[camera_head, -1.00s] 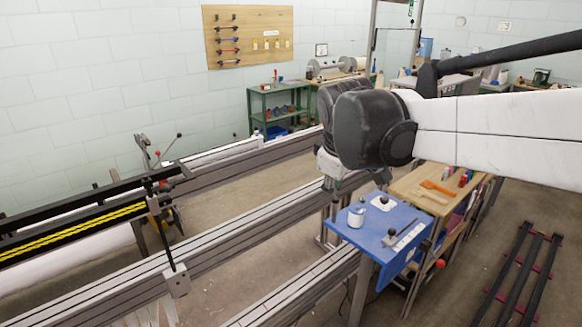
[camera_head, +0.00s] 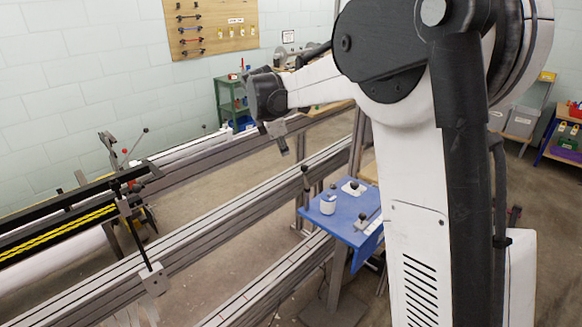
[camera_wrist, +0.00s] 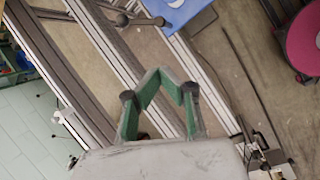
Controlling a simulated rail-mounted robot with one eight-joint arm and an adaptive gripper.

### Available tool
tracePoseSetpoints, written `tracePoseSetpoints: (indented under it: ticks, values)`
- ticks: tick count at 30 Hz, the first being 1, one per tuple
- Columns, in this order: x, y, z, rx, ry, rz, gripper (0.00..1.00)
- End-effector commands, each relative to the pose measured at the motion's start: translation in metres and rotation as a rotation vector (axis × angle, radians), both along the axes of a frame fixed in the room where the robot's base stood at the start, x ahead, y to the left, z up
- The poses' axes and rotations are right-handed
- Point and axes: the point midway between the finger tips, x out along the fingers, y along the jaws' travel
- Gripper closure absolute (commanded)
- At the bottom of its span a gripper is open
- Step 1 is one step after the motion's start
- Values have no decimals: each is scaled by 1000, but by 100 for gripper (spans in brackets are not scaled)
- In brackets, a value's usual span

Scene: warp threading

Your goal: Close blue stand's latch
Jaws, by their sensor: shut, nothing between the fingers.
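The blue stand (camera_head: 343,236) has a flat blue top beside the grey rails in the head view, partly hidden behind my arm. A white pot (camera_head: 328,204) and a dark knob on a white plate (camera_head: 353,187) sit on it. Another dark-knobbed part (camera_head: 362,217) is near my arm; I cannot tell whether it is the latch or how it stands. The stand also shows at the top of the wrist view (camera_wrist: 182,14). My gripper (camera_head: 284,151) is shut and empty over the rails, left of and behind the stand. Its green fingers meet in the wrist view (camera_wrist: 160,76).
Long grey rails (camera_head: 230,235) run diagonally across the room. A rod with a ball end (camera_wrist: 140,20) crosses near the blue top in the wrist view. A yellow-striped beam (camera_head: 60,228) is at the left, and a green shelf (camera_head: 230,100) stands by the wall.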

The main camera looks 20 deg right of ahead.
Motion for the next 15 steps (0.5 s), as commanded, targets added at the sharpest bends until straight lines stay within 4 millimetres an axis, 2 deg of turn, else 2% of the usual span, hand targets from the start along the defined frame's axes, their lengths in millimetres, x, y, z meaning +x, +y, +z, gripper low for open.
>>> tracePoseSetpoints:
  ticks: [1, 6, 15]
  values:
    - [11, -1, -6, -17, 18, 28, 100]
    - [43, -4, -28, -77, 91, 135, 100]
    - [83, -9, -68, -160, 208, 293, 100]
